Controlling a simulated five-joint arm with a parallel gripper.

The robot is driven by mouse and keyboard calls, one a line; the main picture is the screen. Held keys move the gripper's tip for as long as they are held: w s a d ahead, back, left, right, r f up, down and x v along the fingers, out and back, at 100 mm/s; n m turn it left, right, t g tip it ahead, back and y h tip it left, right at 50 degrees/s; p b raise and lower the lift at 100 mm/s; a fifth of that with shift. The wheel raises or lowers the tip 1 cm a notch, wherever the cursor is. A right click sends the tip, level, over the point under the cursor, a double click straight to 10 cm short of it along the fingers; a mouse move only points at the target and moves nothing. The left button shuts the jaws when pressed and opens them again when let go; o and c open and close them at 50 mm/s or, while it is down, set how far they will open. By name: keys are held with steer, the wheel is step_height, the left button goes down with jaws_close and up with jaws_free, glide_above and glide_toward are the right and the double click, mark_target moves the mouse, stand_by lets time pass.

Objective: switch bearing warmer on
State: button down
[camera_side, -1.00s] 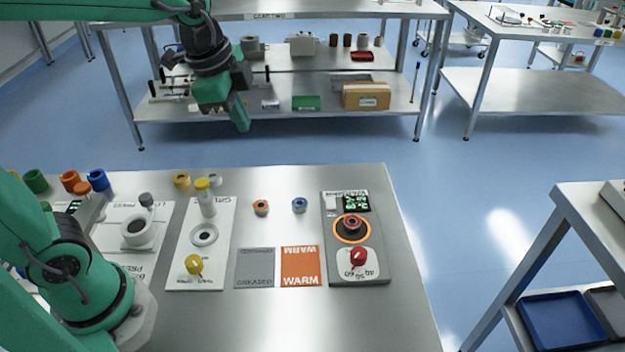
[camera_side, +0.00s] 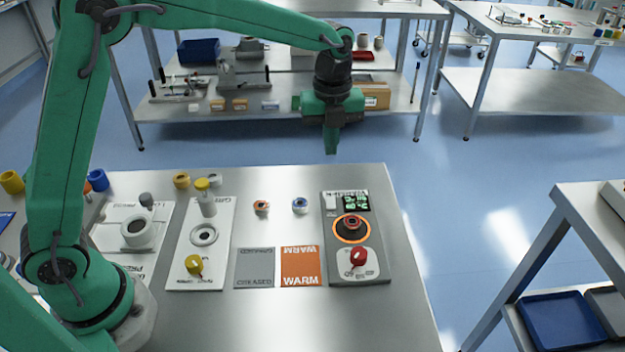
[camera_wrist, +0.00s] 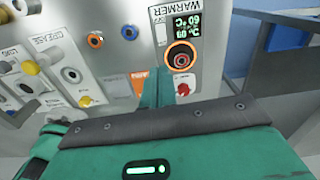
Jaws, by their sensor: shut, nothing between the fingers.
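The bearing warmer (camera_side: 373,277) is a grey panel at the right of the bench, with a red knob (camera_side: 358,257), an orange-ringed heating spot holding a dark and red part (camera_side: 351,226), a white switch (camera_side: 330,202) and a lit green display (camera_side: 356,202). My gripper (camera_side: 332,148) is shut and empty, high above the back of the bench near the warmer. It also shows in the wrist view (camera_wrist: 157,82).
Two small bearings, orange (camera_side: 261,207) and blue (camera_side: 300,205), stand left of the warmer. An orange WARM card (camera_side: 300,267) and a grey GREASED card (camera_side: 254,268) lie nearby. The grease station (camera_side: 181,272) stands further left. The bench front is clear.

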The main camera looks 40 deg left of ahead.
mark_target(331, 206)
steer(key=shift+w+d+f+m, duration=0.25)
steer(key=shift+f+m, duration=0.05)
steer(key=shift+f, duration=0.1)
step_height(331, 206, down, 14)
stand_by(0.8)
stand_by(0.4)
